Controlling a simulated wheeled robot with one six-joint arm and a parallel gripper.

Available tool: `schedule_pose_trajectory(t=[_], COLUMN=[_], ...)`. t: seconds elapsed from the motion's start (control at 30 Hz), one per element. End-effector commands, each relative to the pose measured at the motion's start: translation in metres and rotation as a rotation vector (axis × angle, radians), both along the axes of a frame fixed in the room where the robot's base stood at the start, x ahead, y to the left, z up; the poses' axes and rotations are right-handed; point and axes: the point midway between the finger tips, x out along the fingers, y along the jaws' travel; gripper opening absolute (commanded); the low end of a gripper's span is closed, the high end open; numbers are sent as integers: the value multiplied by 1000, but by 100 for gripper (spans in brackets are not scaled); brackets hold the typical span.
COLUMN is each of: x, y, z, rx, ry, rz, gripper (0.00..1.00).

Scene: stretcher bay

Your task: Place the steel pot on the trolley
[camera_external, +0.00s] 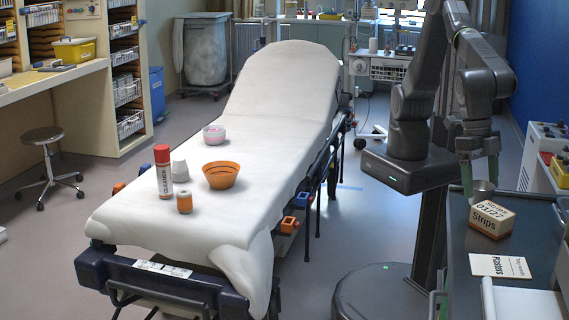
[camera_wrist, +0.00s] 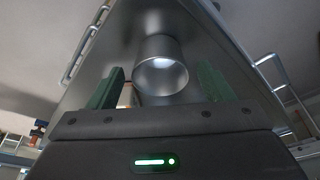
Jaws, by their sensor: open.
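The steel pot (camera_external: 483,186) is a small, shiny grey cylinder at the far end of the dark trolley top (camera_external: 468,262), just behind the strips box. It appears to stand on the trolley, though its base is hidden. In the wrist view the pot (camera_wrist: 161,68) shows its round open rim between my two green fingers, with a gap on each side. My gripper (camera_external: 480,177) points down at the pot and is open; its fingers also show in the wrist view (camera_wrist: 160,88).
On the trolley are a strips box (camera_external: 491,219) close to the pot and a plasters card (camera_external: 499,266).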

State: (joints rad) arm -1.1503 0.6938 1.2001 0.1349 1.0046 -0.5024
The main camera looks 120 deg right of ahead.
Motion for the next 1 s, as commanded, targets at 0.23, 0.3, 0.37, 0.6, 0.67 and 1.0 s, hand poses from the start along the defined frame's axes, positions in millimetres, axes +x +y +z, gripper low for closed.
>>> schedule_pose_trajectory(t=[0.23, 0.3, 0.37, 0.6, 0.67, 1.0], x=[1, 1, 1, 1, 1, -2], y=[-15, -19, -21, -27, -27, -25], z=[53, 66, 75, 95, 96, 93], rx=[4, 3, 2, 0, -1, 19], ry=[-3, -2, -2, 0, 0, 2], rz=[-1, -1, -1, -1, 0, 1], gripper=[74, 74, 74, 74, 74, 100])
